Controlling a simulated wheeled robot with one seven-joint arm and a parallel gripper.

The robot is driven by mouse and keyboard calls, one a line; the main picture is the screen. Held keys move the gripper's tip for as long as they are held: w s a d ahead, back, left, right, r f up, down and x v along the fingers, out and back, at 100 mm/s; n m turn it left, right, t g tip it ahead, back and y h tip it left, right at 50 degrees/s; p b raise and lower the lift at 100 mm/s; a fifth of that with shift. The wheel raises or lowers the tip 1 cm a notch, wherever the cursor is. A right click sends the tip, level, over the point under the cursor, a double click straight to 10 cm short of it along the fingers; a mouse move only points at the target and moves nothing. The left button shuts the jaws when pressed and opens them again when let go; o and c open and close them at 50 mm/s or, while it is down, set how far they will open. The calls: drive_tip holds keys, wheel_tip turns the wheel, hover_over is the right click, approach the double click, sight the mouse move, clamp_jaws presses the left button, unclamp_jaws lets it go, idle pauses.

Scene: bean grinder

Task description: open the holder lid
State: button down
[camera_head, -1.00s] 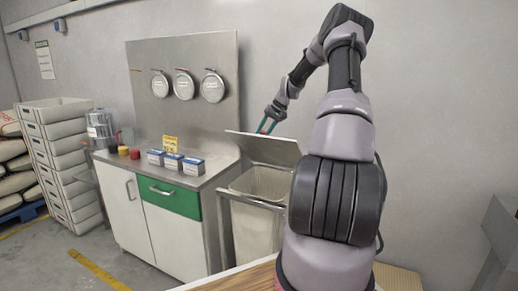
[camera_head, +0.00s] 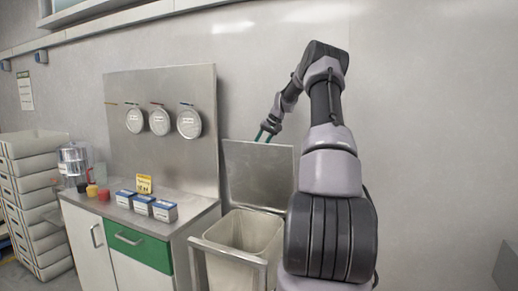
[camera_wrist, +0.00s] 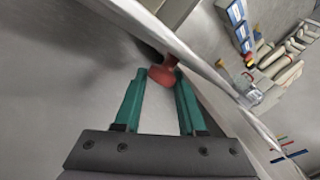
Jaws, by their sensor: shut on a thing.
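The holder lid (camera_head: 260,175) is a flat grey metal plate. It stands raised, nearly upright, at the back of the pale open holder bin (camera_head: 240,232). My gripper (camera_head: 267,136) is at the lid's top edge in the head view. In the wrist view, the green fingertips (camera_wrist: 160,80) are shut on a red knob (camera_wrist: 162,73) on the lid's face. The lid's pale edge (camera_wrist: 215,82) runs diagonally past the fingers. The knob is hidden in the head view.
A metal-topped counter (camera_head: 190,212) with a green drawer (camera_head: 140,248) stands left of the bin. Several blue-white boxes (camera_head: 142,205) sit on it. A metal back panel (camera_head: 160,92) holds round discs. The wall is close behind the lid.

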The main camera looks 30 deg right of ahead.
drive_tip(key=shift+s+d+f, duration=0.1)
drive_tip(key=shift+d+f, duration=0.25)
drive_tip(key=shift+c, duration=2.4)
unclamp_jaws()
drive_tip(key=shift+r, duration=0.2)
drive_tip(key=v, duration=1)
drive_tip(key=shift+r, duration=0.25)
drive_tip(key=shift+s, duration=0.15)
